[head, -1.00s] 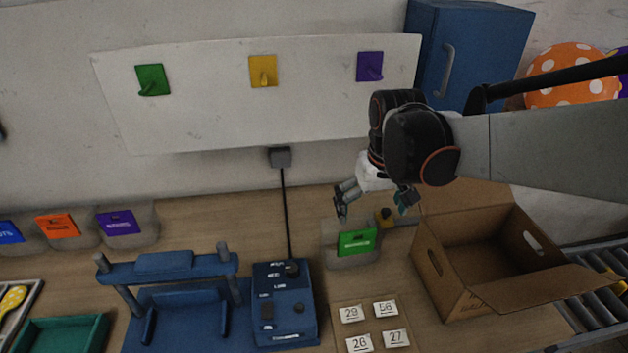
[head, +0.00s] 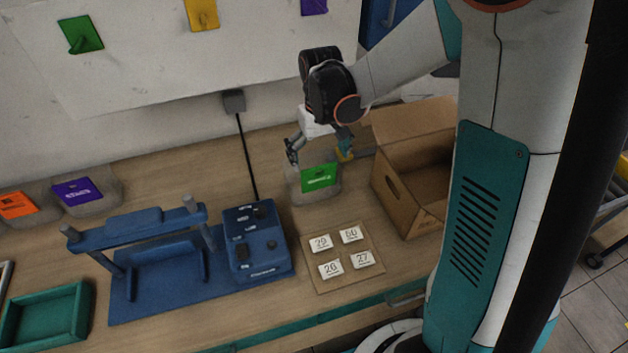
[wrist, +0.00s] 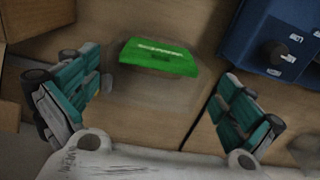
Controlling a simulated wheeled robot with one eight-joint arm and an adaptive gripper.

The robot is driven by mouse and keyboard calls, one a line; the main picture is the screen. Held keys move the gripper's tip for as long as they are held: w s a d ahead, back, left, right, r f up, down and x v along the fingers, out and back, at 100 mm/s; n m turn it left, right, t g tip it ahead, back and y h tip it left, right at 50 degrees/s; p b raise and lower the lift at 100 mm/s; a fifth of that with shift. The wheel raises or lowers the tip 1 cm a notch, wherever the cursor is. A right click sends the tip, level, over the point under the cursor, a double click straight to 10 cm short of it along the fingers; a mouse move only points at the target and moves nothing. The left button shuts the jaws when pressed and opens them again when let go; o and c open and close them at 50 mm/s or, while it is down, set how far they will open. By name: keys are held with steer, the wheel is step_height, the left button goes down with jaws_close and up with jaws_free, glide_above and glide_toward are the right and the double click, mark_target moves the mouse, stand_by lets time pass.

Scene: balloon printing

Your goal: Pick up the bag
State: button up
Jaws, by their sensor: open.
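A clear bag with a green label (head: 319,178) stands on the wooden table between the blue control box and the cardboard box. In the wrist view the green label (wrist: 160,57) lies ahead of and between the fingers; the clear part of the bag is hard to make out. My gripper (head: 318,150) is just above and behind the bag in the head view. In the wrist view my gripper (wrist: 165,105) is open, its teal finger pads wide apart with nothing clamped between them.
A cardboard box (head: 392,190) stands open close to the right of the bag. A blue press with a control box (head: 254,241) is to the left. A board with number cards (head: 318,284) lies in front. Other bags with orange and purple labels (head: 77,191) sit at far left.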

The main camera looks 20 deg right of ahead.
mark_target(319, 169)
steer(key=shift+w+f+b, duration=0.15)
steer(key=shift+f+b, duration=0.7)
steer(key=shift+f, duration=2.05)
steer(key=c, duration=0.7)
